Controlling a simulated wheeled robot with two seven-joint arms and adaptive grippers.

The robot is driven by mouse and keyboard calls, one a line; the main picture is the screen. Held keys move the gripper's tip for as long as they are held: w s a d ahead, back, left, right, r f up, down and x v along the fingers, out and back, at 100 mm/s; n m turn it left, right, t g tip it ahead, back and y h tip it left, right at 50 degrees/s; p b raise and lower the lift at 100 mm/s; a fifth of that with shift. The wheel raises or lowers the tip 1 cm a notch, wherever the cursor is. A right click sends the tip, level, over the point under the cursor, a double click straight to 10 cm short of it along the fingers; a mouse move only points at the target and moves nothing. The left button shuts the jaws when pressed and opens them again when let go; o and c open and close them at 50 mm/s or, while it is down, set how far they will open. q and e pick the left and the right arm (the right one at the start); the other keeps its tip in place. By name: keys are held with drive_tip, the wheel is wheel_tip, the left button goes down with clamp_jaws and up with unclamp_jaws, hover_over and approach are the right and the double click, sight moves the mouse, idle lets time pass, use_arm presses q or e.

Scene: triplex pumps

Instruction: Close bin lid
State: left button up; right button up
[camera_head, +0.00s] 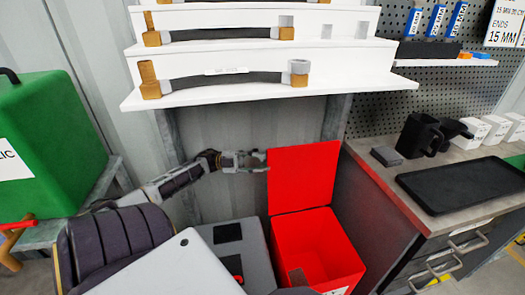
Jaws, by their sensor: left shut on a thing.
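The red bin (331,251) stands low at the centre right, with its inside open to view. Its red lid (303,178) is raised upright at the bin's back edge. My left gripper (262,160) is at the lid's upper left edge, with its fingertips at or touching that edge. It is shut on the lid's edge, though the fingertips are small and the exact grip is hard to see. My right gripper is not in view.
A workbench (460,165) with a black tray (468,184), dark mugs and white boxes stands right of the bin. White shelves (270,92) with hoses hang above. A green container (45,150) stands at the left. The space behind the lid, below the shelves, is clear.

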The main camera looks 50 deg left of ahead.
use_arm(q)
drive_tip(key=v, duration=0.2)
drive_tip(key=shift+a+f, duration=0.3)
idle(0.3)
drive_tip(key=shift+s+p, duration=0.1)
drive_tip(key=shift+p, duration=0.45)
drive_tip(key=shift+a, duration=0.1)
